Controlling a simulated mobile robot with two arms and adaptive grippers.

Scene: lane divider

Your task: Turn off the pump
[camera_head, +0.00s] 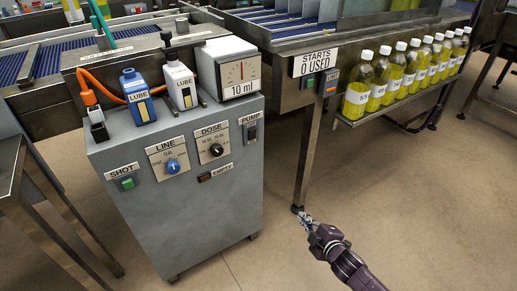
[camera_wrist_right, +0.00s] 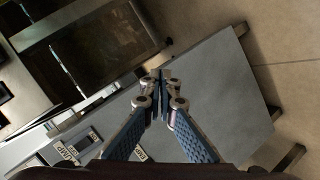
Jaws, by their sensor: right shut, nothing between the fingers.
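The pump switch (camera_head: 252,132) is a small dark rocker under a "PUMP" label at the upper right of the grey cabinet's front (camera_head: 205,225). Which way the rocker is set is too small to tell. My right gripper (camera_head: 303,216) is shut and empty, low and to the right of the cabinet, apart from the switch. In the right wrist view its fingertips (camera_wrist_right: 161,76) meet in front of the cabinet's grey side. The pump switch (camera_wrist_right: 88,140) shows there at the lower left, beside its label, clear of the fingers. My left gripper is not in view.
The cabinet also carries a green shot button (camera_head: 127,183), a blue line knob (camera_head: 173,166), a black dose knob (camera_head: 216,150) and two lube bottles. A conveyor leg (camera_head: 307,160) stands near my right gripper. Several yellow bottles (camera_head: 357,100) line a shelf. Floor at right is clear.

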